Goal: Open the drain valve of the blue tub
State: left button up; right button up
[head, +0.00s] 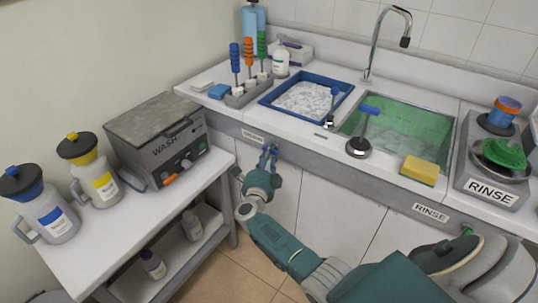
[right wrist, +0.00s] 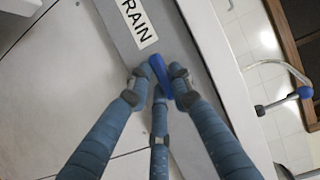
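The blue tub (head: 268,101) is set in the counter and holds foamy water. Its drain valve shows in the right wrist view as a blue handle (right wrist: 160,76) on the grey counter front, below the DRAIN label (right wrist: 138,20). That label also shows in the head view (head: 253,136). My right gripper (head: 270,150) is at the counter front under the tub. In the right wrist view its fingertips (right wrist: 159,78) close in around the blue handle from both sides and below, and seem to touch it. The handle is mostly hidden in the head view. My left gripper is not in view.
A green-water sink (head: 440,130) with a tap (head: 376,45) lies right of the tub. A yellow sponge (head: 419,170) is on the counter edge. A wash unit (head: 155,135) and jugs (head: 97,178) stand on the left table. The cabinet fronts below are clear.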

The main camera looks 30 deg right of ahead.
jog(key=shift+r+n+p, duration=0.15)
jog(key=shift+n+p, duration=0.15)
jog(key=shift+p, duration=0.3)
grip_shut()
jog(key=shift+r+n+g+p, duration=0.1)
jog(key=shift+n+g+p, duration=1.05)
jog(key=shift+n, duration=1)
jog(key=shift+r+n+g+p, duration=0.15)
jog(key=shift+n+g+p, duration=0.75)
jog(key=shift+n+g, duration=0.95)
jog(key=shift+r+n+g+p, duration=0.1)
jog(key=shift+n+g+p, duration=0.85)
jog(key=shift+n, duration=1.55)
jog(key=o, duration=1)
grip_release()
jog(key=shift+c, duration=0.2)
